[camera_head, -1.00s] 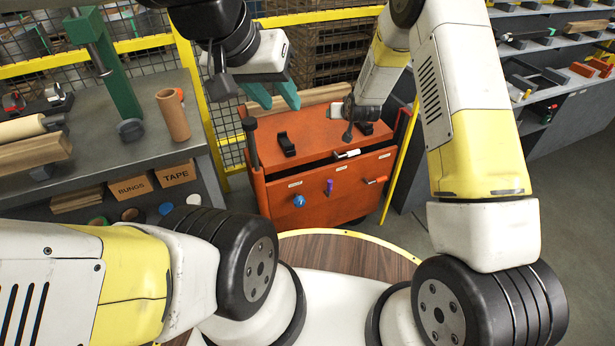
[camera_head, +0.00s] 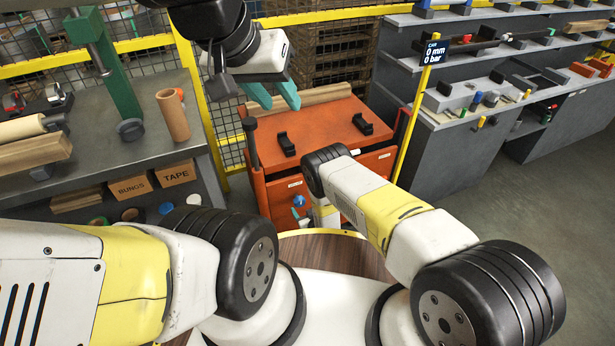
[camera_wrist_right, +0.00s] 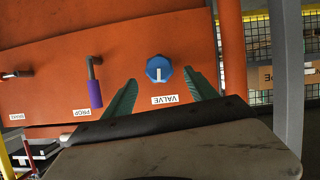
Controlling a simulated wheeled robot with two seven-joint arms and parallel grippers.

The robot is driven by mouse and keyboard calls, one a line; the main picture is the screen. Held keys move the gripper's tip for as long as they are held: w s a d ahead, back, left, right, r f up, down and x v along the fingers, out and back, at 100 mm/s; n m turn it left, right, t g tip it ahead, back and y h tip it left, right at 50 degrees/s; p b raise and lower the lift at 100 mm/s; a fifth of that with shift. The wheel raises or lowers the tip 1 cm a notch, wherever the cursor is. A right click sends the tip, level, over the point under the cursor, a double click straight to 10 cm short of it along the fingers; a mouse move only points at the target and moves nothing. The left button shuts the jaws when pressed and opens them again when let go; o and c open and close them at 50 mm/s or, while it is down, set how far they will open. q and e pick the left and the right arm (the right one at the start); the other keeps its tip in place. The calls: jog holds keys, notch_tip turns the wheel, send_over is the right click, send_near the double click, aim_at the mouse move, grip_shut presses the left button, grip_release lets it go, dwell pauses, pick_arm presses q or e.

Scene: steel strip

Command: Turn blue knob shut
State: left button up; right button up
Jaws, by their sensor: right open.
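The blue knob (camera_head: 299,200) is on the front of the orange cabinet (camera_head: 257,190), partly visible beside my right arm. In the right wrist view the knob (camera_wrist_right: 158,67) is octagonal, with a white mark, beside an upside-down VALVE label (camera_wrist_right: 165,99). My right gripper (camera_wrist_right: 160,77) is open and empty; its green fingers point at the panel, one on each side of the knob in the picture. I cannot tell how far off the fingertips are. In the head view my right gripper is mostly hidden low by the cabinet front.
A purple lever (camera_wrist_right: 95,92) marked PROP and a further handle (camera_wrist_right: 18,74) marked BRAKE share the panel. Black brackets (camera_head: 286,144) stand on the cabinet top. A grey bench (camera_head: 130,155) is at left; grey shelves (camera_head: 425,150) are at right.

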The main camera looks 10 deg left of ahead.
aim_at(301, 203)
jog(key=x, duration=0.6)
jog(key=shift+w+a+f, duration=0.1)
jog(key=shift+w, duration=0.1)
